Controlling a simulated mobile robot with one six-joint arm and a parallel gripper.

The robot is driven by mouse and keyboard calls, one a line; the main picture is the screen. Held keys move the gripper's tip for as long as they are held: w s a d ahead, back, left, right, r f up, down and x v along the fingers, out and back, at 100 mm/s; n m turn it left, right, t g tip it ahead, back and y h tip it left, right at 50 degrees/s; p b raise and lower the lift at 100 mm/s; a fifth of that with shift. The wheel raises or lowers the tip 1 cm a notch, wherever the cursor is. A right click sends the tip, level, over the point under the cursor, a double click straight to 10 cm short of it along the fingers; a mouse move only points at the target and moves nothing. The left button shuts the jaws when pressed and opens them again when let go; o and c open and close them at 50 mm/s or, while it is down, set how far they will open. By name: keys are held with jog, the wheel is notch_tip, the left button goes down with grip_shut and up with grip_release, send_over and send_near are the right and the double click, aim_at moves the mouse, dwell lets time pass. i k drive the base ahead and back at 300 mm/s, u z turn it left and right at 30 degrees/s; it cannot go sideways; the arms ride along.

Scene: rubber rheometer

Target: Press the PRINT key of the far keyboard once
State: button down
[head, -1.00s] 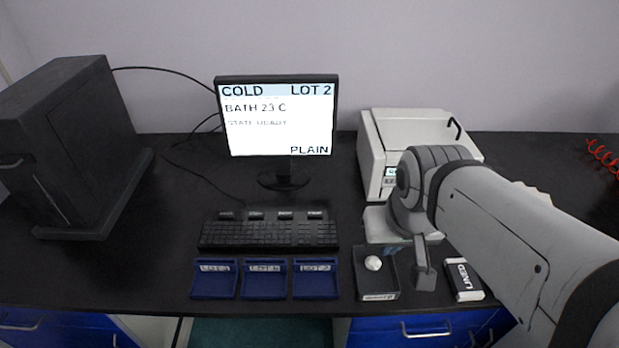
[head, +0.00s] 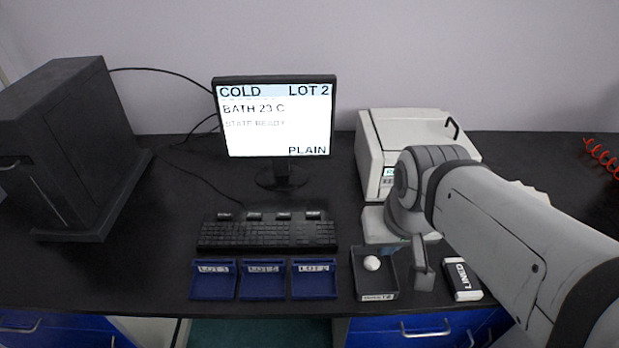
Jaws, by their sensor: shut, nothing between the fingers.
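The black keyboard (head: 265,235) lies on the bench in front of the monitor. A row of small dark labelled tabs (head: 283,216) runs along its back edge; their lettering is too small to read, so I cannot tell which one marks PRINT. My gripper (head: 424,282) hangs to the right of the keyboard, pointing down beside the right side of a small black tray. It is shut and empty, well apart from the keyboard. The monitor (head: 275,117) reads COLD, LOT 2, BATH 23 C, STATE READY and PLAIN.
Three blue lot trays (head: 263,292) stand in front of the keyboard. The black tray (head: 361,285) holds a white round piece (head: 371,263). A black and white box (head: 462,280) lies right of my gripper. A white instrument (head: 377,150) stands behind; a dark cabinet (head: 75,140) stands left.

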aim_at(308, 214)
jog(key=z, duration=0.05)
jog(key=k, duration=1.35)
jog(key=u, duration=0.5)
jog(key=i, duration=1.65)
jog(key=z, duration=0.5)
